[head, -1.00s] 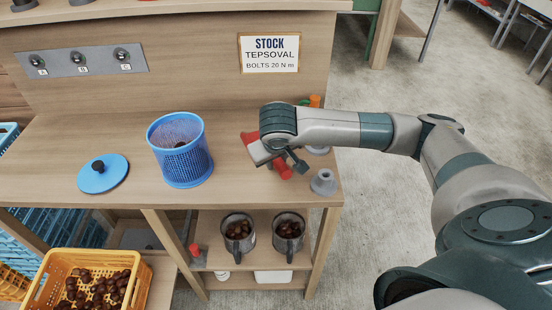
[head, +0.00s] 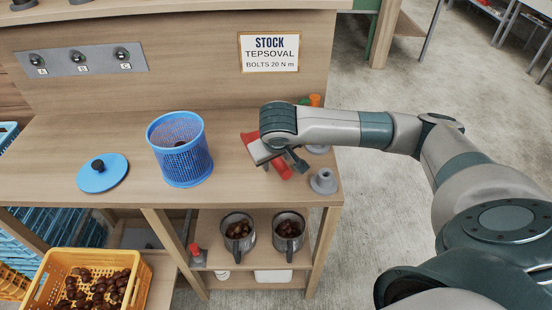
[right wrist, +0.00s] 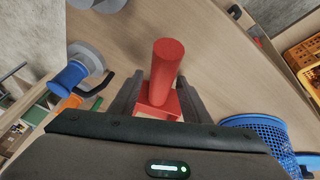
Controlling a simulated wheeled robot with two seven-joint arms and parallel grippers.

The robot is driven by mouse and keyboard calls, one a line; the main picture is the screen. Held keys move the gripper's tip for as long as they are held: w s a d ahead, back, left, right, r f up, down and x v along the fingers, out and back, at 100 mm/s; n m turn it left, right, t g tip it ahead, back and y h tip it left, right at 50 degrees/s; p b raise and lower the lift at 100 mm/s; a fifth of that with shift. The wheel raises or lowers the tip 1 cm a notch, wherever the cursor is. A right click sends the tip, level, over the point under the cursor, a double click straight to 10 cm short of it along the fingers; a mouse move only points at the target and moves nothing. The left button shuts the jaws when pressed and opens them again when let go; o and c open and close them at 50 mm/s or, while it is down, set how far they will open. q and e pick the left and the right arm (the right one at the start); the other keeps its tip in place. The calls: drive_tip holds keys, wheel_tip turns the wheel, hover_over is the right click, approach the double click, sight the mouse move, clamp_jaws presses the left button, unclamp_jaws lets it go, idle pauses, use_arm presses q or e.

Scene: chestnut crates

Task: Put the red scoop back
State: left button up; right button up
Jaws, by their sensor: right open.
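The red scoop (head: 283,170) lies on the wooden bench top near its right end, partly hidden under my right gripper. In the right wrist view its round red handle (right wrist: 165,65) points away between the two fingers, with a wider red part (right wrist: 158,103) nearer the palm. My right gripper (head: 280,160) is open around the scoop, one finger on each side; I cannot tell whether either touches it. A grey flared holder (head: 323,182) stands empty on the bench just right of the scoop. My left gripper is not in view.
A blue mesh basket (head: 182,165) and a blue lid (head: 101,175) stand left on the bench. Orange (head: 315,100) and green items stand behind my wrist. Two mugs of chestnuts (head: 238,246) are on the shelf below. A yellow crate (head: 130,290) holds chestnuts.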

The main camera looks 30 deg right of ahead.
drive_tip(key=shift+r, duration=0.15)
drive_tip(key=shift+b+v, duration=0.3)
drive_tip(key=shift+v, duration=0.75)
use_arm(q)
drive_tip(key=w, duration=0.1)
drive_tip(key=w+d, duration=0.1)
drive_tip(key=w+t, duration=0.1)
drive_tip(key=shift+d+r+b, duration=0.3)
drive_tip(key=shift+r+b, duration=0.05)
use_arm(e)
drive_tip(key=v, duration=0.9)
drive_tip(key=shift+s+r, duration=0.15)
drive_tip(key=shift+r, duration=0.15)
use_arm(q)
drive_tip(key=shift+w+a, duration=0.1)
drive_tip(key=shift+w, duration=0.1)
use_arm(e)
drive_tip(key=shift+a, duration=0.15)
